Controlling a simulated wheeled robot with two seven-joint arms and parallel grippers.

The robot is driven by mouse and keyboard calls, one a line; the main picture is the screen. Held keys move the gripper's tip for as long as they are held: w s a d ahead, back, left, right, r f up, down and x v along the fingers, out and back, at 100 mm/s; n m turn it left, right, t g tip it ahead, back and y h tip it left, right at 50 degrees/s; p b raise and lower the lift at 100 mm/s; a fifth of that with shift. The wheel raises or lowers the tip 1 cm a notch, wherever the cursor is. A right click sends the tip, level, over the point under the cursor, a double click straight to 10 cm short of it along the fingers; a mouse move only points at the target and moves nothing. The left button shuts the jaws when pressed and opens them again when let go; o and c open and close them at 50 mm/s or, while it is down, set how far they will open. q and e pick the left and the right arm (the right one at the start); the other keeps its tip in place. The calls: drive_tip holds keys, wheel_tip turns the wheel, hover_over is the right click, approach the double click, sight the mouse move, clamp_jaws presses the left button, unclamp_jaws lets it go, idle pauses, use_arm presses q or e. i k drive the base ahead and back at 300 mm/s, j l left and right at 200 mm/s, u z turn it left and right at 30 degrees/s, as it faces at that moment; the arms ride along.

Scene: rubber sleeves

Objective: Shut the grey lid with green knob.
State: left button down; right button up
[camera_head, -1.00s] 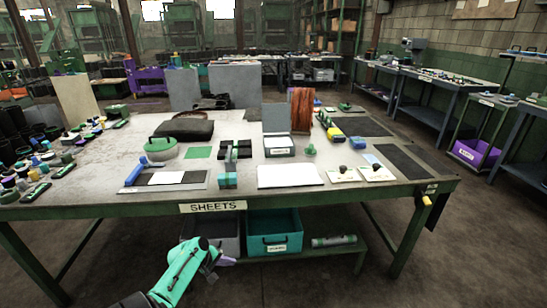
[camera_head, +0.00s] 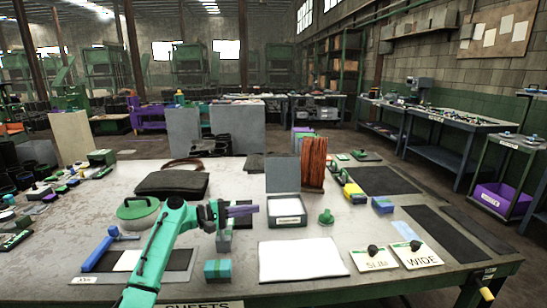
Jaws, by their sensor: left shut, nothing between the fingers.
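A grey box (camera_head: 287,219) with a label on its front stands mid-table. Its flat grey lid (camera_head: 283,176) stands upright at the back, so the box is open. No green knob shows on the lid's visible face. A small green knob-shaped piece (camera_head: 326,217) stands on the table just right of the box. My left gripper (camera_head: 254,210) is in front of the table's middle, its purple fingers shut and empty, pointing right. In the picture its tips are just left of the box, apart from it. My right gripper is not in view.
A white sheet (camera_head: 301,260) lies in front of the box. A rust-brown upright bundle (camera_head: 313,163) stands close behind right. A teal block (camera_head: 217,271) lies below the gripper. A round green-topped item (camera_head: 137,208) and black bag (camera_head: 172,184) are left.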

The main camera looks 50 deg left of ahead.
sight(282, 174)
drive_tip(key=i+j, duration=0.25)
drive_tip(key=j, duration=0.2)
drive_tip(key=i+j, duration=0.25)
drive_tip(key=j, duration=0.15)
drive_tip(key=i+j, duration=0.25)
drive_tip(key=j, duration=0.2)
